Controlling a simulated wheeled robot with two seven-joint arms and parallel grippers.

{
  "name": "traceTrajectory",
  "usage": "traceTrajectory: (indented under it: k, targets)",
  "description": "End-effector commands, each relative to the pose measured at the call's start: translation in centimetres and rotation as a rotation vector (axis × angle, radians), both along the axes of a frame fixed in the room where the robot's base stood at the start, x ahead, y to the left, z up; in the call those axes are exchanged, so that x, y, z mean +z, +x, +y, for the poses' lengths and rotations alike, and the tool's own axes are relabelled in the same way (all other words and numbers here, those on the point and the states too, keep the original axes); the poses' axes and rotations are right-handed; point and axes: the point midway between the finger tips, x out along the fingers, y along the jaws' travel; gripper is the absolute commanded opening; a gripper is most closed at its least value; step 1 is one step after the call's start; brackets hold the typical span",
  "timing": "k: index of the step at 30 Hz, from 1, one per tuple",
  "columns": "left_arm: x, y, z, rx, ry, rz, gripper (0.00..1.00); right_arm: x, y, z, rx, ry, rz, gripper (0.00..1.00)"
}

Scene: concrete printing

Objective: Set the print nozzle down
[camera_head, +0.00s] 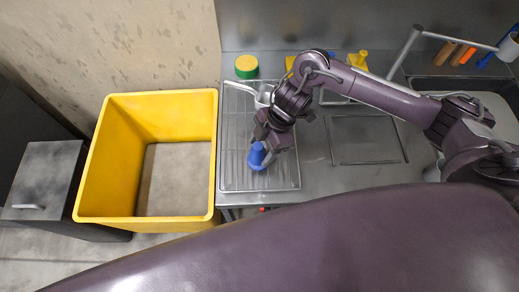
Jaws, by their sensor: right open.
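The print nozzle, a small blue piece (257,156), stands upright on the metal drainboard (228,120) near its front part. My right gripper (262,148) is directly above and around its top, with the jaws open. Part of the nozzle's top is hidden by the gripper fingers. My left gripper does not show.
A large yellow bin (112,160) stands left of the counter. A pan with a white handle (242,88) and a green-and-yellow round item (246,66) are behind my gripper. A recessed panel (365,140) lies right, with a sink (480,88) beyond. Tools hang at the back right.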

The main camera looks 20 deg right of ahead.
Motion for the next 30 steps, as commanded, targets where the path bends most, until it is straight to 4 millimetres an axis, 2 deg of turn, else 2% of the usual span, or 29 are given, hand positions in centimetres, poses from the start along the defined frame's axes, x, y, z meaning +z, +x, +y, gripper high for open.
traceTrajectory:
  k: [7, 13, 18, 30]
  targets:
    - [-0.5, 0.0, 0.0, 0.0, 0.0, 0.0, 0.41, 5.1, 0.4, -2.2, 0.0, -0.002, -0.007, 0.61]
    - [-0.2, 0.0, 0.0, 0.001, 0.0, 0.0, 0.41, 8.3, 0.5, -3.4, -0.001, -0.003, -0.004, 0.61]
    - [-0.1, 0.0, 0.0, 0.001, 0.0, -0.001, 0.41, 9.4, 0.4, -3.9, 0.001, -0.001, -0.001, 0.61]
    - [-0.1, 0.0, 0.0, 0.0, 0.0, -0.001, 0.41, 9.5, 0.4, -3.9, 0.0, 0.0, 0.0, 0.61]
